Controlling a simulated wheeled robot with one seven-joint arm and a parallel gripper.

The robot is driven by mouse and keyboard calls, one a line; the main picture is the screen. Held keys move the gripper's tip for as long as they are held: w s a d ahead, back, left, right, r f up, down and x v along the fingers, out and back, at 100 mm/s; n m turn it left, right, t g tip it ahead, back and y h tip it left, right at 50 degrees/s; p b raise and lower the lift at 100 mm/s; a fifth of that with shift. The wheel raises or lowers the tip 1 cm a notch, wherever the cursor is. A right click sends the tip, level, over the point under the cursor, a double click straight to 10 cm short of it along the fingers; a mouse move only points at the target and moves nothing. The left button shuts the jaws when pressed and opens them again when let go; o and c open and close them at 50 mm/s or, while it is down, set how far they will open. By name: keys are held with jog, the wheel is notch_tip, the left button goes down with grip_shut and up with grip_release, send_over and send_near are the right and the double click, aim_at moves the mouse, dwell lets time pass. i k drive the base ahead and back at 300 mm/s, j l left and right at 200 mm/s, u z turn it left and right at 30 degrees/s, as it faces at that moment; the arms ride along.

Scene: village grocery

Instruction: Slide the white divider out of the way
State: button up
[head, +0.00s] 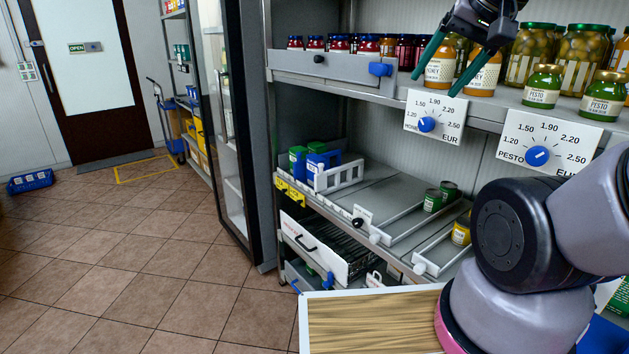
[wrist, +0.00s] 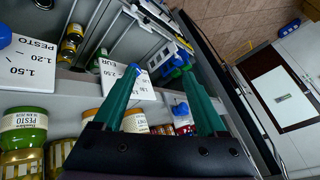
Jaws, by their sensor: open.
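A white slotted divider (head: 338,176) stands on the lower shelf (head: 372,192), to the right of blue and green packages. Two long pale rails (head: 408,224) (head: 446,250) with round white front ends also run across that shelf; I cannot tell whether either counts as the divider. My gripper (head: 436,84) is open and empty, with green fingers, in front of the upper shelf's jars and above the price cards. It also shows in the wrist view (wrist: 159,70), its fingers spread over the shelf front. The divider is small and unclear in the wrist view.
A honey price card (head: 435,115) and a pesto price card (head: 548,142) hang below the upper shelf edge. A blue knob (head: 380,69) sticks out there. Green cans (head: 436,198) and a yellow can (head: 461,231) stand between the rails. An open glass door (head: 228,120) stands left.

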aim_at(320, 178)
jog(key=i+j+u, duration=0.15)
jog(key=u, duration=0.3)
jog(key=i+j+u, duration=0.2)
jog(key=j+u, duration=0.25)
jog(key=i+z, duration=0.2)
jog(key=z, duration=0.25)
jog(key=i+j+z, duration=0.2)
jog(key=z, duration=0.2)
jog(key=i+j+z, duration=0.15)
jog(key=z, duration=0.3)
